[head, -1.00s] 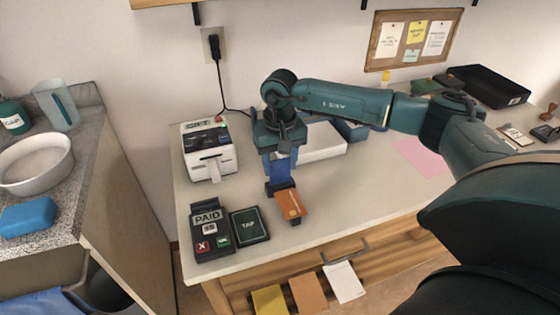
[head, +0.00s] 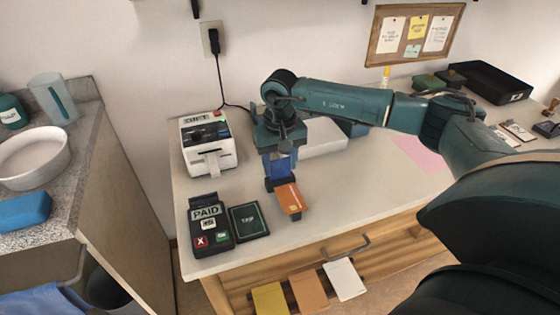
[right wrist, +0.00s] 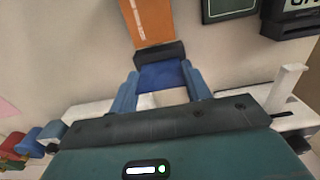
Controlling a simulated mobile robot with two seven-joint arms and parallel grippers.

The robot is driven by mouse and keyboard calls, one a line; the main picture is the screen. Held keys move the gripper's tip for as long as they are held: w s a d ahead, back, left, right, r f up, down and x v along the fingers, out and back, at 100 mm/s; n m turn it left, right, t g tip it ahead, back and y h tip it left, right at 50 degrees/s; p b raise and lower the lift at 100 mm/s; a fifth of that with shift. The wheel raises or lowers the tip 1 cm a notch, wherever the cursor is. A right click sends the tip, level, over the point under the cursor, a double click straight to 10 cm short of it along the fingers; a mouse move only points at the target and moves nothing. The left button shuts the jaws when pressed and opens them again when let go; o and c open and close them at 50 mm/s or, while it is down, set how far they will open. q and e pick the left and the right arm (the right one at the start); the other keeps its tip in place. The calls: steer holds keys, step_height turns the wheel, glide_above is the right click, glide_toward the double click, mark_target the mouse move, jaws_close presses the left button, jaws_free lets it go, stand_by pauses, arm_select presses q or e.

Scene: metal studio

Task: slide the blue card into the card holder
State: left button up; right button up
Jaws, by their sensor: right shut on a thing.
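My right gripper (head: 281,185) is shut on an orange card (head: 289,198) with a pale stripe, held over the front of the counter, right of the black TAP pad (head: 248,221). In the right wrist view, the card (right wrist: 138,20) reaches forward from the dark fingertips (right wrist: 160,54), with a blue patch between the fingers. I cannot tell how high the card is above the counter. No separate blue card shows, and I cannot pick out a card holder for certain. My left gripper is not in view.
A payment terminal (head: 208,225) reading PAID stands left of the pad. A receipt printer (head: 205,145) is behind it. A black tray (head: 485,82) and pink sheet (head: 420,154) lie right. Yellow, orange and white sheets (head: 345,279) show at the drawer front (head: 350,263).

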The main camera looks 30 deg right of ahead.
stand_by(0.3)
steer(key=o, duration=1.1)
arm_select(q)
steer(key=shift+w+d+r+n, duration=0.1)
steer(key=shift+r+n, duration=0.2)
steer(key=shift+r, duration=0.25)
arm_select(e)
step_height(320, 180, up, 13)
steer(key=shift+r, duration=0.1)
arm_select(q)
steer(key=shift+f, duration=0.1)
